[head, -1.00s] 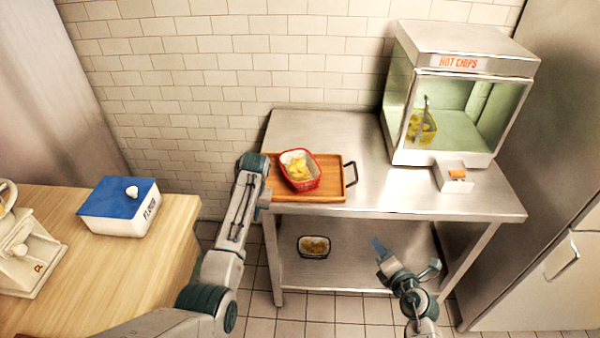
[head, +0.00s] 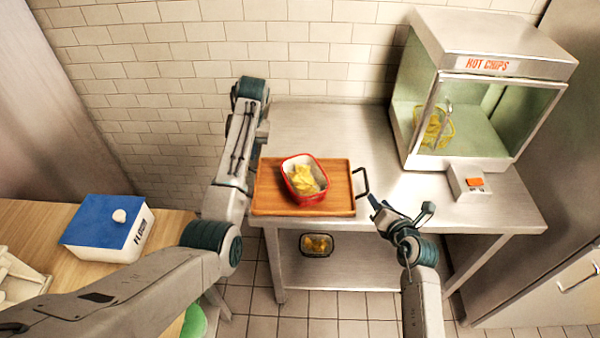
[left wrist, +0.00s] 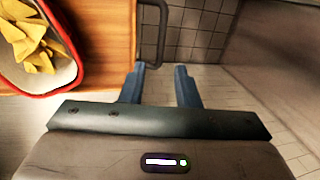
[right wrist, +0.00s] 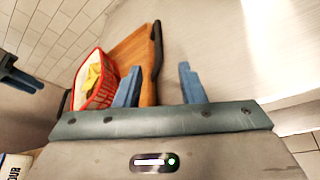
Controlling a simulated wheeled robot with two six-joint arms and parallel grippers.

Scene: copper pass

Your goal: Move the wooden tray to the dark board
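The wooden tray (head: 340,200) lies on the steel table near its front left corner. A red basket of yellow chips (head: 305,180) stands on it. Its dark right handle (head: 362,184) is visible; its left end is partly behind my left arm. My right gripper (head: 380,208) is just in front of the right handle, open and empty; the right wrist view shows that handle (right wrist: 156,48) ahead of the fingers. My left gripper's fingers are hidden in the head view. In the left wrist view the left gripper (left wrist: 158,85) is open, with a handle (left wrist: 152,35) just beyond the fingers. I see no dark board.
A glass hot chips cabinet (head: 485,65) stands at the table's right. A small chip basket (head: 317,244) sits on the lower shelf (head: 345,275). A blue-lidded flour box (head: 105,228) is on the wooden counter (head: 40,220) at left. The table behind the tray is clear.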

